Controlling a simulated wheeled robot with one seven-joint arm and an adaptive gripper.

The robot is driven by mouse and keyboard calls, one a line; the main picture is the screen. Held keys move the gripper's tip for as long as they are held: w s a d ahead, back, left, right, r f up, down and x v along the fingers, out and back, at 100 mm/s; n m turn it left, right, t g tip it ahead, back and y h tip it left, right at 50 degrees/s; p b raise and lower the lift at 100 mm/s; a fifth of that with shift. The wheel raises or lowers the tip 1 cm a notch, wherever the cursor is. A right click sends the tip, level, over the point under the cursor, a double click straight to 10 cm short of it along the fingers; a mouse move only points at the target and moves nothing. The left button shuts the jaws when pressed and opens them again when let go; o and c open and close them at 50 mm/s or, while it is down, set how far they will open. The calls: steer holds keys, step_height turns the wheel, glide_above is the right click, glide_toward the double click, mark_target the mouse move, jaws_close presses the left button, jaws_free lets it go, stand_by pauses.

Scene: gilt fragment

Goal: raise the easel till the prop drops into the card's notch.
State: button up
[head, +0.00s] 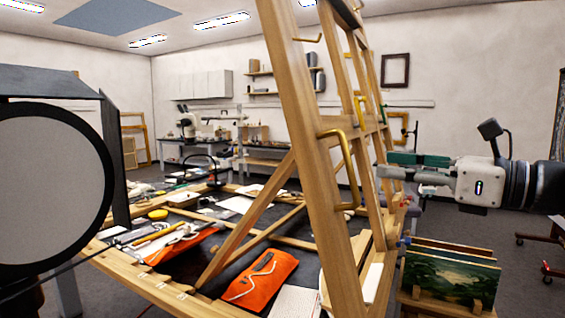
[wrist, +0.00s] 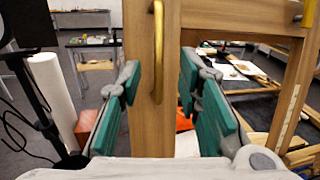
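The easel (head: 303,120) is a large wooden frame, raised and tilted above the worktable, with several brass handles. A wooden prop (head: 245,220) slants from the table's front rail up behind the near upright. Small pale marks (head: 172,287) lie on the rail near its foot; I cannot make out the card or its notch. My gripper (head: 412,168) is open at the easel's right. In the wrist view, its green-padded fingers (wrist: 160,108) stand either side of an upright (wrist: 172,135) and its brass handle (wrist: 157,60), apparently not closed on either.
Orange pouches (head: 262,280) and tools lie on the table under the easel. A rack of paintings (head: 450,275) stands below my gripper. A large round lamp-like disc (head: 50,190) fills the left. In the wrist view, a white roll (wrist: 52,95) and cables stand at left.

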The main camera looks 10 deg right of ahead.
mark_target(348, 163)
steer(key=x, duration=0.9)
steer(key=shift+s, duration=0.1)
steer(key=shift+c, duration=0.3)
jaws_close()
